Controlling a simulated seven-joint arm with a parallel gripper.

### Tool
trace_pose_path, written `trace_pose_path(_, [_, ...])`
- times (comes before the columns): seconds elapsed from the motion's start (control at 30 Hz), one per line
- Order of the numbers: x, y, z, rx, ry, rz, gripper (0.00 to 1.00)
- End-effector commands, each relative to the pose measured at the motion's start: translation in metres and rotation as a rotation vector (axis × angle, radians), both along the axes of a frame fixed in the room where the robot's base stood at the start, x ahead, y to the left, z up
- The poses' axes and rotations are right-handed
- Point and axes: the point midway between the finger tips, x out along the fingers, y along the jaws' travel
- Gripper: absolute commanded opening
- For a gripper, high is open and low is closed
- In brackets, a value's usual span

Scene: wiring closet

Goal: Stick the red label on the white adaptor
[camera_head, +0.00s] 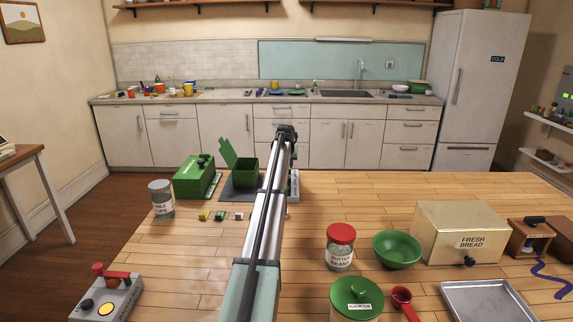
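My gripper (287,132) is at the far end of my arm, which runs up the middle of the picture. It is small and dark, and its fingers cannot be made out. I cannot pick out a red label or a white adaptor for certain. Small flat pieces lie in a row left of my arm: a yellowish one (204,215), a green one (221,215) and a pale one with a reddish part (238,216). A whitish thing (295,184) shows partly behind my arm, the rest hidden.
On the wooden table (190,265) stand a green box (193,180), an open green bin (245,179), a grey jar (161,200), a red-lidded jar (340,250), a green bowl (397,249), a bread box (440,225) and a metal tray (488,312). The front left-centre is clear.

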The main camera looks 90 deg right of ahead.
Motion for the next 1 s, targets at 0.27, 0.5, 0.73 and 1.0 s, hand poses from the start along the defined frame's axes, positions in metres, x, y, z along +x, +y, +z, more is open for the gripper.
trace_pose_path(0.27, [0.0, 0.012, 0.018, -0.001, 0.0, 0.0, 0.32])
trace_pose_path(0.5, [0.001, 0.036, 0.058, -0.003, 0.0, 0.0, 0.32])
trace_pose_path(0.73, [0.002, 0.057, 0.092, -0.001, 0.0, 0.0, 0.32])
trace_pose_path(1.0, [0.002, 0.07, 0.114, 0.0, 0.0, 0.0, 0.32])
